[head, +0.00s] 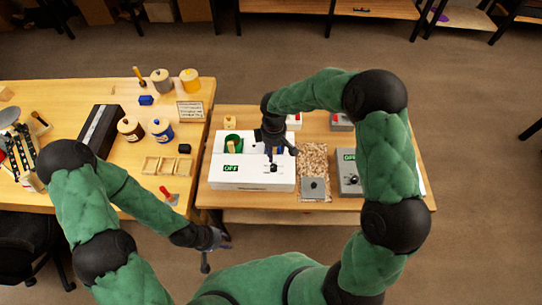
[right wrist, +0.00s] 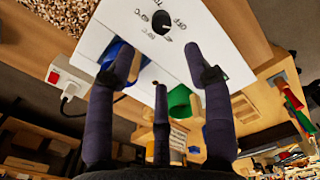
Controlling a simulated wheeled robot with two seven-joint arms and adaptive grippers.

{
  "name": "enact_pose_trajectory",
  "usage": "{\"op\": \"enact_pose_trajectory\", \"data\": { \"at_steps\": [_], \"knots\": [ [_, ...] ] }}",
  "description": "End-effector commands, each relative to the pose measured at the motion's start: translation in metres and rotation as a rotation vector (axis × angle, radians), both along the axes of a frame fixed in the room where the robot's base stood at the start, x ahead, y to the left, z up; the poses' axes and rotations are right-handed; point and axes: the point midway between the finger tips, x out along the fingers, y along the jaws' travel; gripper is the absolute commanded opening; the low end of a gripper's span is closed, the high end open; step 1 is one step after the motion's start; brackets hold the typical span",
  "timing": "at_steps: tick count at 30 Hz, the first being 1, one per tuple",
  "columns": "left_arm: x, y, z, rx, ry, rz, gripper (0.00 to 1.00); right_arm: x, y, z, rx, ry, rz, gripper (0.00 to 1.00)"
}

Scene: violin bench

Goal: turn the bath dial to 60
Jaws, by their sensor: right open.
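The white bath (head: 240,184) stands on the right-hand bench, with a green display (head: 231,168) that reads OFF. Its black dial (head: 273,168) is on the top face; the right wrist view shows the dial (right wrist: 162,22) with printed marks around it, OFF among them, the others too small to read surely. My right gripper (head: 275,152) is above the bath, close to the dial. In the right wrist view its fingers (right wrist: 160,62) are spread and empty, with the dial beyond the fingertips, apart from them. My left gripper (head: 212,242) hangs low by the bench's front edge; its fingers are unclear.
A white box with a red switch (right wrist: 55,77) is behind.

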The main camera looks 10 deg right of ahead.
Motion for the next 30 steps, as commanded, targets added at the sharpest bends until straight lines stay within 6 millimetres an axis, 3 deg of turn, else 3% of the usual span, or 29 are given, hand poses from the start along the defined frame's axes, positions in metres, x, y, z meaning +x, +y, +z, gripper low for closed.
{"op": "enact_pose_trajectory", "data": {
  "at_steps": [18,30],
  "knots": [
    [-0.001,0.0,-0.007,0.0,0.001,0.0,0.4,-0.001,0.0,-0.093,0.001,0.003,-0.002,0.52],
    [-0.001,0.0,-0.008,0.0,0.001,0.0,0.4,-0.001,0.0,-0.106,0.001,0.0,-0.002,0.52]
  ]
}}
